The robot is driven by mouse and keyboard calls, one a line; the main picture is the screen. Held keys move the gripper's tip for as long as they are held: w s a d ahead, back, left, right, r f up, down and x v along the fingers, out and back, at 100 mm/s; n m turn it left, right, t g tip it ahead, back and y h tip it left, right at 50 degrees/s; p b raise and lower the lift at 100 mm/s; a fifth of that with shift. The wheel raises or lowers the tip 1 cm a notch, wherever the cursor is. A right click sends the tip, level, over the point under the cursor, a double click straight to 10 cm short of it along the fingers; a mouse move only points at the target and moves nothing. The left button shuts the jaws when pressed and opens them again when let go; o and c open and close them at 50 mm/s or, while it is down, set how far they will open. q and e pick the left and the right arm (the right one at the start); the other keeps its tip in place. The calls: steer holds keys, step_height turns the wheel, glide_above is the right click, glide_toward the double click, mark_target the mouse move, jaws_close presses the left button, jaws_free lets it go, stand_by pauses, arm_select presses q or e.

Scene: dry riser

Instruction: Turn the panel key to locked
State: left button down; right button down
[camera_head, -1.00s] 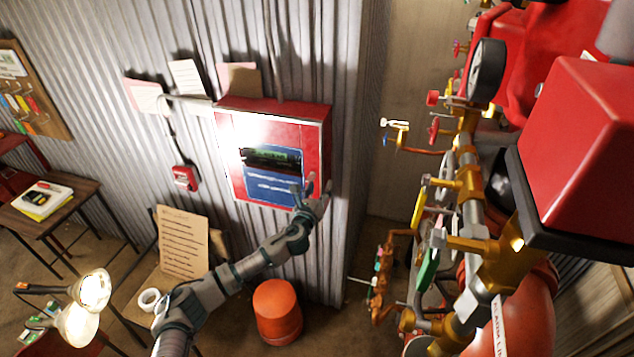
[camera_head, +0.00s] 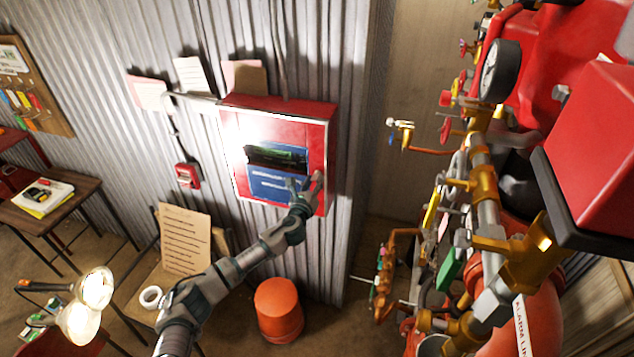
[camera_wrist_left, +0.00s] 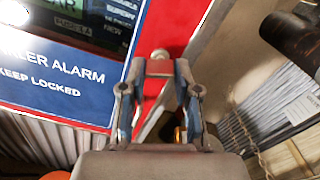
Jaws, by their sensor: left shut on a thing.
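The red alarm panel (camera_head: 284,108) hangs on the corrugated wall, with a dark display (camera_head: 277,157) and a blue label plate (camera_head: 268,187) on its front. My left gripper (camera_head: 305,182) is at the lower right of the panel front. In the left wrist view, its two fingers (camera_wrist_left: 157,72) are shut on the panel key (camera_wrist_left: 160,56), a small metal piece at the red face beside the blue plate. The fingers hide much of the key, so its exact angle is unclear. My right gripper is not in view.
Red and brass pipework with a gauge (camera_head: 500,71) fills the right side. A red call point (camera_head: 188,175) is on the wall left of the panel. An orange bucket (camera_head: 279,310) stands on the floor below. Papers are fixed above the panel's left side.

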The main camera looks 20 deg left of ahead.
arm_select(q)
steer(key=shift+a+r+n, duration=0.1)
steer(key=shift+a+n, duration=0.2)
steer(key=shift+n, duration=0.2)
steer(key=shift+d+n, duration=0.2)
steer(key=shift+n, duration=6.2)
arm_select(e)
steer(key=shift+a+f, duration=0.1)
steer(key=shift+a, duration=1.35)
